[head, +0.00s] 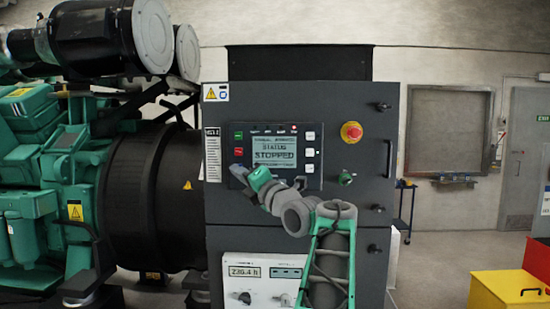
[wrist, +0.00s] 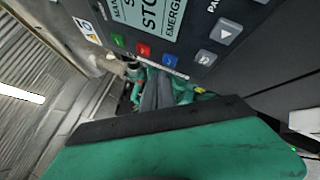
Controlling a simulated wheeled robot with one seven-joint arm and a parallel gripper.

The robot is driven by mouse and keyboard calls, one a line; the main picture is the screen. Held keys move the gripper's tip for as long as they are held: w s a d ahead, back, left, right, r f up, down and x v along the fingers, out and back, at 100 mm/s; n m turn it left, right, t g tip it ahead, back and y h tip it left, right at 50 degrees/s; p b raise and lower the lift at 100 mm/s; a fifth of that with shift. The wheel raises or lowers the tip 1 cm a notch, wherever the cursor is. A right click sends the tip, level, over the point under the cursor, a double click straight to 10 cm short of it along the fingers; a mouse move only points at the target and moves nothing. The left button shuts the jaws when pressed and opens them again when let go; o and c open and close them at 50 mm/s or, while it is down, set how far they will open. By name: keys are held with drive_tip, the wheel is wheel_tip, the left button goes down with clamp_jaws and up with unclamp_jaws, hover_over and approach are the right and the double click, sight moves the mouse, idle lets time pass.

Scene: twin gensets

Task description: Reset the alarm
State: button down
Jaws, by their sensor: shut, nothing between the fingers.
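The control panel (head: 278,155) on the dark genset cabinet has a lit display (head: 275,152) reading STATUS STOPPED. In the wrist view the display (wrist: 150,14) shows part of the word EMERGENCY. A small red lamp (head: 293,128) is lit above it. Green (wrist: 118,40), red (wrist: 144,50) and blue (wrist: 169,60) buttons sit in a row beside the display; grey buttons (wrist: 204,57) sit nearby. My gripper (head: 238,169) is shut and empty at the panel's lower left. Its dark fingers (wrist: 158,88) appear near the blue button; contact cannot be told. In the head view the gripper hides that button.
A red emergency stop (head: 351,132) on a yellow base and a green knob (head: 345,178) are right of the panel. A white meter panel (head: 262,272) is below. The green engine (head: 40,190) fills the left. Red and yellow bins (head: 508,290) stand at right; floor between is free.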

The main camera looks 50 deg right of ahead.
drive_tip(key=shift+w+d+b, duration=0.25)
drive_tip(key=shift+d+b, duration=0.1)
drive_tip(key=shift+d, duration=0.05)
drive_tip(key=shift+w+d, duration=0.25)
drive_tip(key=shift+d, duration=0.05)
idle(0.7)
drive_tip(key=shift+f+b, duration=0.1)
drive_tip(key=shift+b, duration=0.3)
drive_tip(key=shift+s+a+b, duration=0.55)
drive_tip(key=shift+a+b, duration=0.15)
drive_tip(key=shift+b, duration=0.35)
